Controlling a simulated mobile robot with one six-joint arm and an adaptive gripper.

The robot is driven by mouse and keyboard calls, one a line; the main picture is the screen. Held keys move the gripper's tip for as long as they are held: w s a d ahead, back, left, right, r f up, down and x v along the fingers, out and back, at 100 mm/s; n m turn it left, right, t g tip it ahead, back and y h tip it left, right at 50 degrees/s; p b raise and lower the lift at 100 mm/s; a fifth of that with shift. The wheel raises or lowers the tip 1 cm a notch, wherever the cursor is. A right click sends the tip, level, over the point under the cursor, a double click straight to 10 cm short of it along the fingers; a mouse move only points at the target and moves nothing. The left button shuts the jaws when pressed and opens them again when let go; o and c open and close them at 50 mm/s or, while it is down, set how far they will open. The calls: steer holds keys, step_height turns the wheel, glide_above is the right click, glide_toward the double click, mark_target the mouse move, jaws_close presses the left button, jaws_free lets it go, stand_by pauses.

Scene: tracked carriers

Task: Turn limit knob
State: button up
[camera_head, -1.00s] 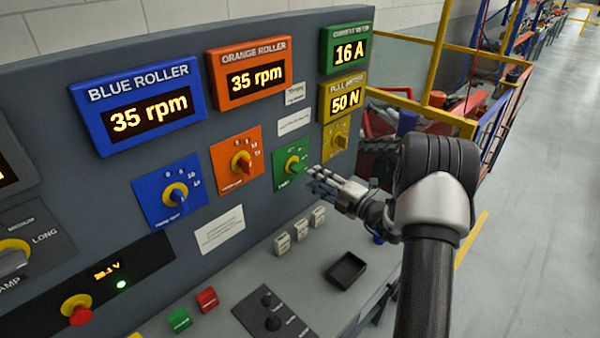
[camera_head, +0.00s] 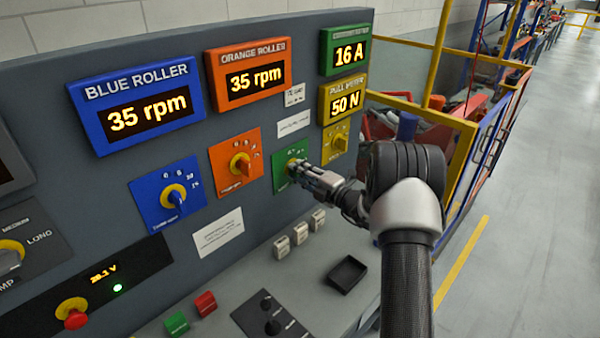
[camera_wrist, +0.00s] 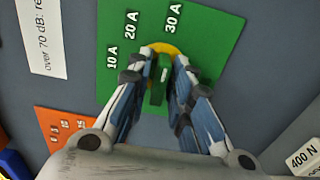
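The limit knob (camera_wrist: 159,82) is a green bar handle on a yellow round base, on a green plate (camera_wrist: 118,84) marked 10 A, 20 A and 30 A. In the wrist view my gripper (camera_wrist: 164,58) has its two fingers on either side of the knob, with a gap visible beside the handle. The fingertips reach over the yellow base. In the head view my gripper (camera_head: 296,170) covers part of the green plate (camera_head: 279,180), and the knob is mostly hidden. The green display (camera_head: 346,51) above reads 16 A.
An orange knob (camera_head: 240,165) is left of the green plate and a yellow knob (camera_head: 341,143) to its upper right. A blue knob (camera_head: 174,196) is farther left. White switches (camera_head: 300,233) and a black tray (camera_head: 347,274) are on the desk below. A red button (camera_head: 73,312) is lower left.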

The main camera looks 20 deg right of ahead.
jaws_close()
stand_by(0.3)
steer(key=n+b, duration=0.1)
steer(key=n, duration=0.3)
steer(key=shift+n+b, duration=1.2)
steer(key=shift+n, duration=1.2)
steer(key=shift+o, duration=1.7)
jaws_free()
